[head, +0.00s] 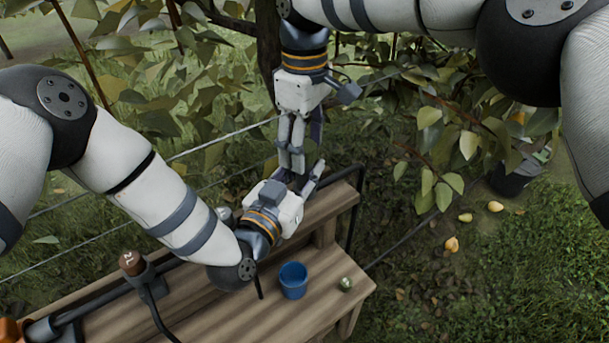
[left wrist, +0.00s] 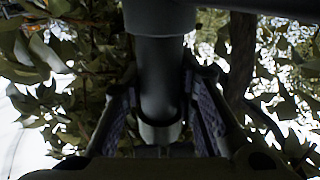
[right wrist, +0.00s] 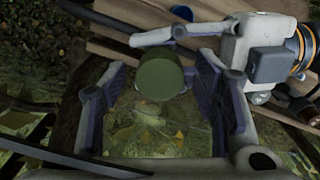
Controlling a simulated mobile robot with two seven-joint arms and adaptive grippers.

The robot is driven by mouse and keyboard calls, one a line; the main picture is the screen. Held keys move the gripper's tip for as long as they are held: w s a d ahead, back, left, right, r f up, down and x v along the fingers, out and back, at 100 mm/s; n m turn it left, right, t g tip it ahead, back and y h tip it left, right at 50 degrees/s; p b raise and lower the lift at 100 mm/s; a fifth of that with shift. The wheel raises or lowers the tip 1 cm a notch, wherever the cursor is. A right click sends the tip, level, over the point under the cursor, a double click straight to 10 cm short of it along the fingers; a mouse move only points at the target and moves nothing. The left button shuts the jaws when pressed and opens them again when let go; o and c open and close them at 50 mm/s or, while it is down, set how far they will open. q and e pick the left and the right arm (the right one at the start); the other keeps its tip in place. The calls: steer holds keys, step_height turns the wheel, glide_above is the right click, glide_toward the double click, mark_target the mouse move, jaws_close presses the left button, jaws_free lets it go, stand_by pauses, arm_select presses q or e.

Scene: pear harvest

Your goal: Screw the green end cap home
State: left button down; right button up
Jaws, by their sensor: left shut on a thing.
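The green end cap (right wrist: 160,76) shows from above in the right wrist view, as a round dull-green disc. My right gripper (right wrist: 160,105) is open, with a finger on each side of the cap and a visible gap to both. In the head view my right gripper (head: 291,160) points down, just above my left gripper (head: 305,182). My left gripper (left wrist: 160,120) is shut on a grey tube (left wrist: 160,75), which stands upright between its pads. A wider dark part (left wrist: 160,16) tops the tube; I cannot tell whether it is the cap. How far the cap is screwed is hidden.
A wooden bench (head: 235,315) carries a blue cup (head: 292,281) and a small greenish round thing (head: 346,284). A dark pole with a brown end (head: 131,262) crosses at the left. Leafy branches (head: 450,130) and wires surround the arms. Pears (head: 451,245) lie on the grass near a dark bucket (head: 512,178).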

step_height(320, 180, up, 8)
steer(key=shift+f, duration=0.2)
arm_select(q)
steer(key=c, duration=1.2)
jaws_free()
steer(key=v, duration=1.2)
steer(key=shift+s, duration=0.1)
arm_select(e)
steer(key=shift+f, duration=0.15)
